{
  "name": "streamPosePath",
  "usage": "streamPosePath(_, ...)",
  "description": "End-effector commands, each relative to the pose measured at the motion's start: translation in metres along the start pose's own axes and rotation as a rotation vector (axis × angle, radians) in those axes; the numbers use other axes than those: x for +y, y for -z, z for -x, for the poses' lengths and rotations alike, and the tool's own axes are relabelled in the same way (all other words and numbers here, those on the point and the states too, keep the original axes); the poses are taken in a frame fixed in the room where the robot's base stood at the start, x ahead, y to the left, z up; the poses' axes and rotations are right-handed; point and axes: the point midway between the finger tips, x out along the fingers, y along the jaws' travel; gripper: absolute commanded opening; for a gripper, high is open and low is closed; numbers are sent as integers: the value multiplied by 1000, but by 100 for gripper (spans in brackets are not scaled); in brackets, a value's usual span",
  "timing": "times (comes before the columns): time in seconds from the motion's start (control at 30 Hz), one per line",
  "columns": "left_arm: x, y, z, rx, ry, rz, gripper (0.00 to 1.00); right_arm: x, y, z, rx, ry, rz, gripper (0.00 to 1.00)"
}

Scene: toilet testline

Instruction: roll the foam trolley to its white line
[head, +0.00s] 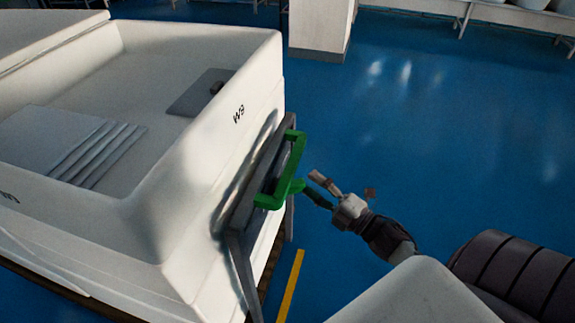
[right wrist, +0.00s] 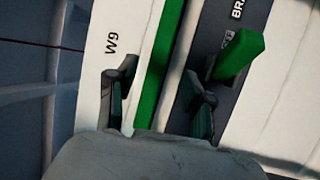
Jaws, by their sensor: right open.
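A large white tub-like trolley marked W9 (head: 150,215) fills the left of the head view. A green handle (head: 298,158) stands out from a dark grey frame on its near right end. My right gripper (head: 319,190) is open just right of the handle, fingers pointing at it. In the right wrist view, the green handle bar (right wrist: 161,75) runs between the spread fingers in the picture; whether it is inside them in depth I cannot tell. A second green piece, a lever (right wrist: 238,55), sticks out beside a dark plate lettered "BRA". My left gripper is not in view. No white line shows.
A yellow line (head: 290,286) lies on the blue floor beside the trolley. A white pillar (head: 320,28) stands behind, with a bench (head: 490,14) at the back right. Blue floor (head: 470,140) is clear to the right. Flat grey pieces (head: 75,140) lie in the trolley.

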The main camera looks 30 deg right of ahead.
Motion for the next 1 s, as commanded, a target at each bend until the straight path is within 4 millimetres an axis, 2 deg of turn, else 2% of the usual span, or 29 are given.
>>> streamPosePath(0.03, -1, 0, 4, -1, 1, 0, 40, 3, 0, -13, 1, -4, 0, 52)
streamPosePath(0.2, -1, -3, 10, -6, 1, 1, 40, 2, -1, -47, 0, -3, -1, 52)
streamPosePath(0.4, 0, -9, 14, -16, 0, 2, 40, 1, 0, -73, -1, 0, -2, 52)
streamPosePath(0.57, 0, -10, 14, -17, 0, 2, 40, -1, 0, -80, -1, 2, -2, 52)
streamPosePath(0.8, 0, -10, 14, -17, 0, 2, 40, -1, 0, -80, -1, 2, -3, 52)
streamPosePath(0.83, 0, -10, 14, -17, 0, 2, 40, -1, 0, -80, -1, 2, -3, 50)
streamPosePath(1.0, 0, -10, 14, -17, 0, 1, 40, -1, 0, -80, -1, 2, -3, 22)
